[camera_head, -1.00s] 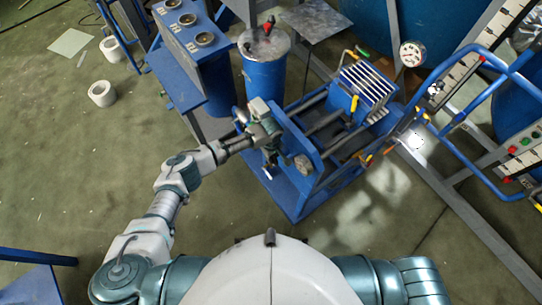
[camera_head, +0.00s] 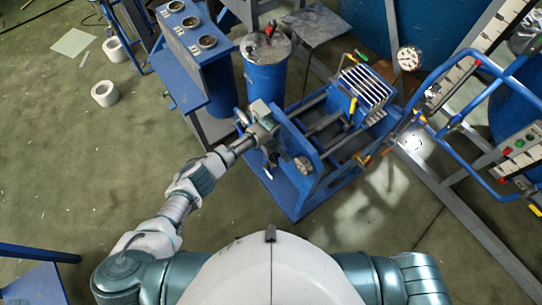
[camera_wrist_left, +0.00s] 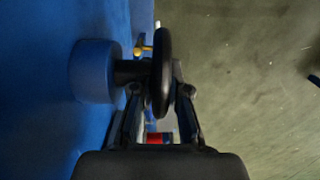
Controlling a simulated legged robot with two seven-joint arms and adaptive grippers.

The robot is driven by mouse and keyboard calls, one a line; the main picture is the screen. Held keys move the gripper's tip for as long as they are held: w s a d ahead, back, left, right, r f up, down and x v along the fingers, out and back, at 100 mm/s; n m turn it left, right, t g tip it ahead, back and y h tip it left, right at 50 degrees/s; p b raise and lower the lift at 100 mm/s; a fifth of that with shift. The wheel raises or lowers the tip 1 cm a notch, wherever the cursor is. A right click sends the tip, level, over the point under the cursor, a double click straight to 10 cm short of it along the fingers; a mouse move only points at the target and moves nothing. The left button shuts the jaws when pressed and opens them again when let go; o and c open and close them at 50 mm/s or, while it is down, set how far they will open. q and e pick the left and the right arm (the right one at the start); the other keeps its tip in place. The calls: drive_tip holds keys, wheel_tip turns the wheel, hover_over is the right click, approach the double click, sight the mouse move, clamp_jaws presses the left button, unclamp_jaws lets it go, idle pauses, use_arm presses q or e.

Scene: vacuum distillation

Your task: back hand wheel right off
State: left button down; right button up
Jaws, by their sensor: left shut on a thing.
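In the left wrist view, a dark round hand wheel (camera_wrist_left: 163,72) is seen edge-on, on a short dark shaft from a blue cylinder (camera_wrist_left: 95,70) at its left. My left gripper (camera_wrist_left: 160,108) is shut on the wheel, with one finger on each side of it. In the head view, my left gripper (camera_head: 270,148) is at the near left end of the blue frame machine (camera_head: 300,200); it hides the held wheel there. A grey-brown round knob (camera_head: 303,166) sits on the frame's near plate, right of the gripper. My right gripper is out of view.
A blue drum (camera_head: 265,75) with a grey lid stands behind the gripper. A blue stand with several round cups (camera_head: 206,41) is at its left. A gauge (camera_head: 408,59) and blue rails (camera_head: 480,180) are at right. The floor at left is mostly clear.

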use_arm(q)
drive_tip(key=shift+w+d+r, duration=0.45)
drive_tip(key=shift+w+r, duration=0.1)
drive_tip(key=shift+r, duration=0.05)
drive_tip(key=c, duration=1.2)
unclamp_jaws()
drive_tip(key=shift+o, duration=0.2)
drive_tip(key=shift+w+d+f, duration=0.1)
drive_tip(key=shift+f, duration=0.15)
drive_tip(key=shift+s, duration=0.2)
drive_tip(key=shift+a+f, duration=0.15)
drive_tip(key=shift+a, duration=0.1)
wheel_tip(320, 180, up, 12)
drive_tip(key=shift+w+a, duration=0.3)
drive_tip(key=shift+w, duration=0.05)
drive_tip(key=shift+f, duration=0.1)
